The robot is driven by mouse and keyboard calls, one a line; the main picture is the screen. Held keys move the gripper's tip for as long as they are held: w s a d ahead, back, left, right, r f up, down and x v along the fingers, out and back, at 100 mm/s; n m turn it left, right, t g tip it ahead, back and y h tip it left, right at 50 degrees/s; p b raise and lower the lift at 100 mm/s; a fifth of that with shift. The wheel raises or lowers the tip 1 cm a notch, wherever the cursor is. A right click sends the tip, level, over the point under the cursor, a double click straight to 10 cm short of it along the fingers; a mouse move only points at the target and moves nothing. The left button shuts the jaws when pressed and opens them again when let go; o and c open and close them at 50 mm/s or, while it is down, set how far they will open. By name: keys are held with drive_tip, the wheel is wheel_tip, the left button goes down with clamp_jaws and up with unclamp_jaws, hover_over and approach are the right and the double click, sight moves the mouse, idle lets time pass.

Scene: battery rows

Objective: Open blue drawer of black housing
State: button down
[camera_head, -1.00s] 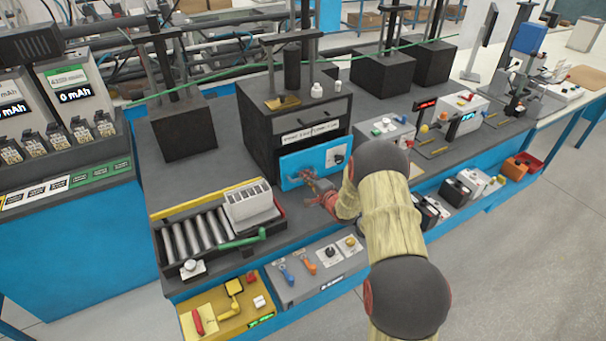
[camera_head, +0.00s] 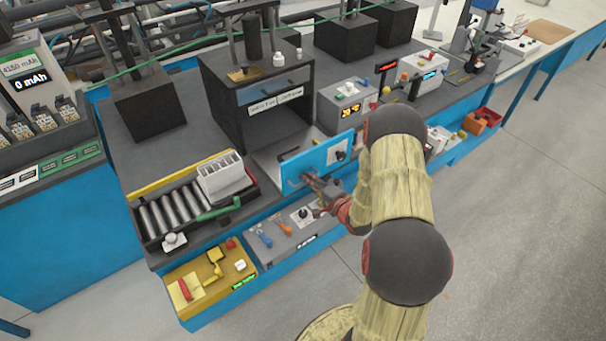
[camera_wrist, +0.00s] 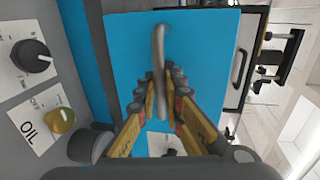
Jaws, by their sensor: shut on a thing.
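The black housing (camera_head: 220,90) stands on the dark bench top, with a grey upper drawer and a printed label on its front. Its blue drawer (camera_head: 318,158) is pulled well out toward me, showing a grey tray behind the blue front and a dark opening in the housing. My gripper (camera_head: 308,180) is at the drawer's handle. In the wrist view my gripper (camera_wrist: 160,110) has its fingers on both sides of the grey bar handle (camera_wrist: 159,70) and is shut on it. Part of the drawer front is hidden by my arm.
A roller tray (camera_head: 172,212) with a white rack (camera_head: 220,178) and a green handle stands to the left. A grey control panel (camera_head: 283,236) and a yellow panel (camera_head: 208,280) sit at the bench's front edge. A small grey device (camera_head: 347,104) stands right of the housing. Floor at right is clear.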

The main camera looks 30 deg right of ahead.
drive_tip(key=shift+s+f, duration=0.1)
drive_tip(key=c, duration=2)
unclamp_jaws()
drive_tip(key=shift+o, duration=0.2)
drive_tip(key=v, duration=1.2)
